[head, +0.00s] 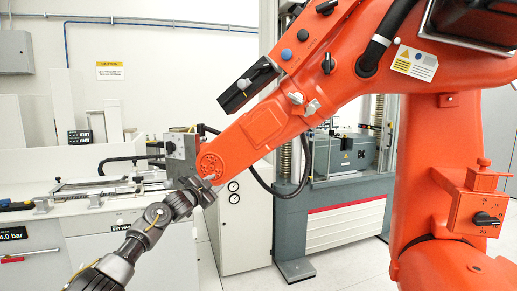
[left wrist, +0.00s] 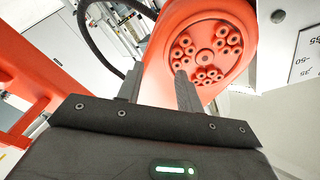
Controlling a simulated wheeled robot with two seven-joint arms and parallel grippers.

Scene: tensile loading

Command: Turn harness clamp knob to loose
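No knob in view carries a readable harness clamp label, so I cannot tell which one it is. On the large orange robot arm (head: 262,135) are a black box with a grey lever-like knob (head: 245,84), a blue round knob (head: 286,54) and small pale knobs (head: 312,106). A black knob (head: 487,219) sits on an orange box with a number scale at the right. My left gripper (head: 208,182) is at the lower end of the orange arm. In the left wrist view its fingers (left wrist: 158,80) stand apart, empty, before the orange round flange (left wrist: 205,57). My right gripper is not in view.
The orange arm crosses above my left arm, close to it. A black cable (head: 268,185) loops behind it. A grey testing machine (head: 340,200) stands behind. A white bench (head: 100,205) with rails and tools is at the left. A yellow caution sign (head: 109,71) hangs on the wall.

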